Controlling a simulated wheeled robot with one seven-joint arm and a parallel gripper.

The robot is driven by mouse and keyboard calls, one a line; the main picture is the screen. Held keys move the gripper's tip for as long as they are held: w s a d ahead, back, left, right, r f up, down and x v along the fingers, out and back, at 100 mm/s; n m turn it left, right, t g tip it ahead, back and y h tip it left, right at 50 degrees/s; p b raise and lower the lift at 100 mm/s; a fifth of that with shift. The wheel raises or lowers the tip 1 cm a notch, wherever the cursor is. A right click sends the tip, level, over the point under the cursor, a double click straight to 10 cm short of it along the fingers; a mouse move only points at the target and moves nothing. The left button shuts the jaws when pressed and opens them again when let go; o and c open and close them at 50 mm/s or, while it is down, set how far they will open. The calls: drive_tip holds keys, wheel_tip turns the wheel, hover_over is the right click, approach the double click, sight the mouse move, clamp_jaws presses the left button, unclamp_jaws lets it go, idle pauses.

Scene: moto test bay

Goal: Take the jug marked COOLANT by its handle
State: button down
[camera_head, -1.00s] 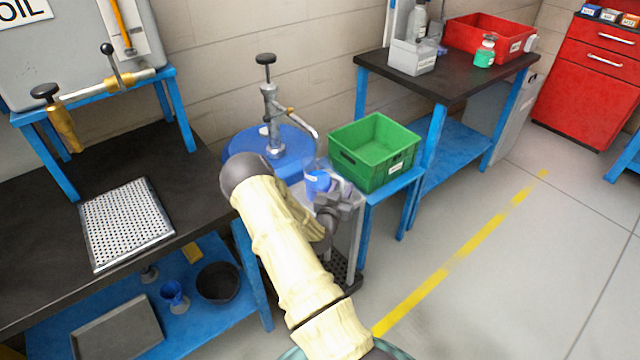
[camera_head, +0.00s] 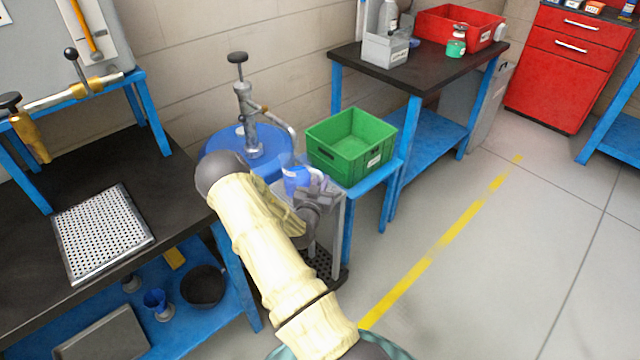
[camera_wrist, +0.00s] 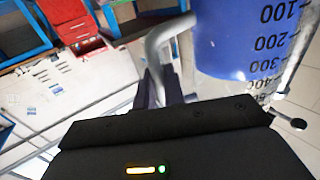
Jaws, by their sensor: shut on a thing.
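A clear measuring jug (camera_head: 296,180) with blue liquid in it is beside the green crate in the head view, partly hidden by my arm. In the wrist view the jug (camera_wrist: 235,40) fills the upper right, with its dark scale numbers showing. Its pale curved handle (camera_wrist: 158,45) runs down between my fingers. My gripper (camera_wrist: 165,88) is shut on this handle. In the head view my gripper (camera_head: 318,190) is small and partly hidden by the wrist. No COOLANT marking is readable on the jug in these frames.
The green crate (camera_head: 350,155) stands on a blue stand right of the jug. A blue drum (camera_head: 225,142) with a hand pump (camera_head: 248,120) is close behind. A dark grate (camera_head: 322,262) is below. A dark workbench (camera_head: 120,170) lies left. The floor (camera_head: 480,270) at right is clear.

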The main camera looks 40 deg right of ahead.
drive_tip(key=shift+r, duration=1.45)
drive_tip(key=b+v, duration=0.1)
drive_tip(key=v, duration=1.7)
drive_tip(key=shift+b, duration=0.35)
drive_tip(key=shift+w, duration=0.15)
